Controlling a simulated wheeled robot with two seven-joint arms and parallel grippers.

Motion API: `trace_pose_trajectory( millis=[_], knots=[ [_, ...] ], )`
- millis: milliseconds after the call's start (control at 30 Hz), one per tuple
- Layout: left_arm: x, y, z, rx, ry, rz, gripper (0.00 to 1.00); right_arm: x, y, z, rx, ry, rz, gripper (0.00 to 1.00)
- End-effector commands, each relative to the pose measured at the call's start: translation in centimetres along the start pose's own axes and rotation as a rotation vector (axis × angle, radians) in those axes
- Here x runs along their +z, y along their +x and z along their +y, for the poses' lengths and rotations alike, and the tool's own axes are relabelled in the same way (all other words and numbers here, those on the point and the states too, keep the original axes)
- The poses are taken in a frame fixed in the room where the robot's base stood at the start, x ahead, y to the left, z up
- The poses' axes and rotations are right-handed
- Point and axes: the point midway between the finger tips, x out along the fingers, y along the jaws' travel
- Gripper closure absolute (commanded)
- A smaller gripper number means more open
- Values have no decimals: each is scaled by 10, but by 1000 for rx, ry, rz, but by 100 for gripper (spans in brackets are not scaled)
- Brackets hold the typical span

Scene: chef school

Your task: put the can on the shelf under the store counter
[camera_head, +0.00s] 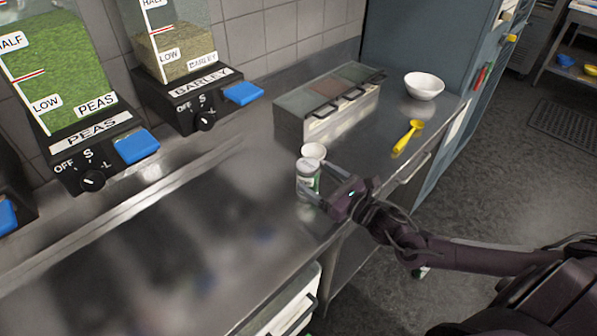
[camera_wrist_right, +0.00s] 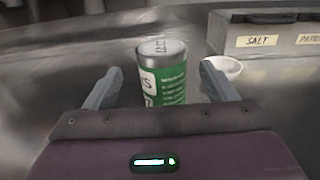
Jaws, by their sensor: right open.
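The can (camera_head: 307,178) is green and white with a pale metal lid and stands upright on the steel store counter (camera_head: 250,200). My right gripper (camera_head: 318,182) reaches it from the right in the head view, with its fingers at the can's sides. In the right wrist view the can (camera_wrist_right: 162,75) stands between the two open fingers of the gripper (camera_wrist_right: 160,88), with gaps on both sides. An open shelf (camera_head: 350,262) shows in part under the counter, behind my right arm. My left gripper is not in view.
A lidded ingredient box (camera_head: 330,105), a white bowl (camera_head: 424,86) and a yellow spoon (camera_head: 407,136) are further back. Peas (camera_head: 60,70) and barley (camera_head: 175,50) dispensers hang on the wall. The counter's front left is bare.

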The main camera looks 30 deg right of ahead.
Motion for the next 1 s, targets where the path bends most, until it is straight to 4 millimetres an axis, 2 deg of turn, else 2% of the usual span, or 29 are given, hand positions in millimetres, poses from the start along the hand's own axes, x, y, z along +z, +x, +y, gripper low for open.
trace_pose_trajectory(
  millis=[200, 333, 500, 600, 833, 1000],
  knots=[
    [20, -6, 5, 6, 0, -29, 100, 1, 22, 0, -1, 2, -2, 21],
    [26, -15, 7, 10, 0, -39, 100, 0, 39, -2, -2, 3, -3, 21],
    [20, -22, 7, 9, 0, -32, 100, -4, 63, -3, -1, 2, -3, 21],
    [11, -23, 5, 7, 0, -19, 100, -5, 70, -3, 0, 1, -1, 21],
    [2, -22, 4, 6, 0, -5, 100, -7, 70, -3, 0, 1, 1, 21],
    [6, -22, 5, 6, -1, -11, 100, -7, 70, -3, 0, 1, 1, 42]
  ],
)
